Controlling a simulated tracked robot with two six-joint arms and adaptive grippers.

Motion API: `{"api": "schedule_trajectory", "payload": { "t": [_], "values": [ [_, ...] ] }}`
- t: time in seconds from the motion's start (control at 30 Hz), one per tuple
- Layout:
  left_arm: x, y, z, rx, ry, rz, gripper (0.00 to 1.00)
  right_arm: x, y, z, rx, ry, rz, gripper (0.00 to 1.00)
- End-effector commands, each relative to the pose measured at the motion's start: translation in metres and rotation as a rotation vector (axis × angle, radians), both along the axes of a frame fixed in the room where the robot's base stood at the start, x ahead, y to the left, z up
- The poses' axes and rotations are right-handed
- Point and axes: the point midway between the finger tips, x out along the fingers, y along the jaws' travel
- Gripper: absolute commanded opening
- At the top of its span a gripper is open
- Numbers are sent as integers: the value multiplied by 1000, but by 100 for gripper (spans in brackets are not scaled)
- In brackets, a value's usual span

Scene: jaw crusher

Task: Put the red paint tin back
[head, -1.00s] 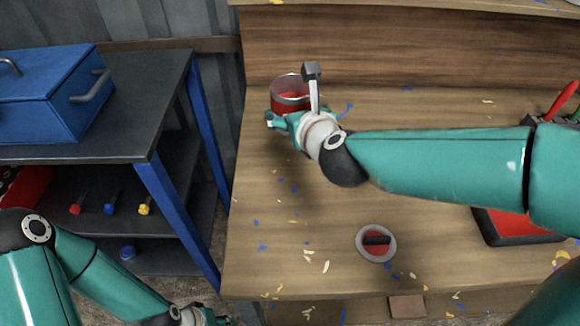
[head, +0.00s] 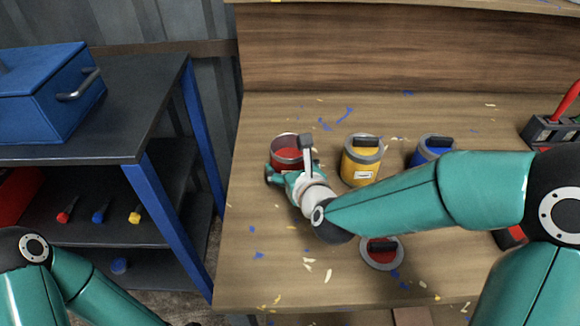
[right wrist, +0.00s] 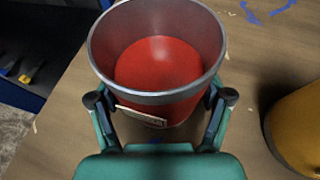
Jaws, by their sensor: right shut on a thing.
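The open red paint tin (head: 287,154) is at the left of the wooden bench, a grey-rimmed can with red paint inside. My right gripper (head: 286,176) is shut on its near side. In the right wrist view the fingers (right wrist: 160,112) hold both sides of the tin (right wrist: 158,68), which looks upright. Whether its base touches the bench is hidden. A red lid with a black handle (head: 382,256) lies nearer on the bench, partly behind my right arm. My left arm runs off the bottom edge, so its gripper is out of view.
A yellow tin (head: 361,164) and a blue tin (head: 431,149), both lidded, stand right of the red tin; the yellow one also shows in the wrist view (right wrist: 298,128). A dark shelf unit (head: 150,95) with a blue toolbox (head: 40,105) stands left. Paint flecks dot the bench.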

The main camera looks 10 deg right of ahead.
Motion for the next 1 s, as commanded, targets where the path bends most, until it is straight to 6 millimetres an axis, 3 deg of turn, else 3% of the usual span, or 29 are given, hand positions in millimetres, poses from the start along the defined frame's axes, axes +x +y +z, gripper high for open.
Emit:
{"api": "schedule_trajectory", "payload": {
  "t": [0.3, 0.33, 0.43, 0.87, 1.0],
  "values": [
    [0, 0, -4, 0, 0, 0, 37, 0, 0, -1, 0, -4, 0, 12],
    [0, 0, -3, 0, 0, 0, 37, 0, 0, -1, -1, -1, 0, 83],
    [0, 0, -2, 0, 0, 0, 37, 0, 0, -1, -1, 0, 0, 100],
    [0, 0, 1, 0, 0, 0, 37, 0, 0, 2, -1, 1, 0, 100],
    [0, 0, 0, 0, 0, 0, 37, -12, -1, 7, -1, -2, 2, 100]
  ]
}}
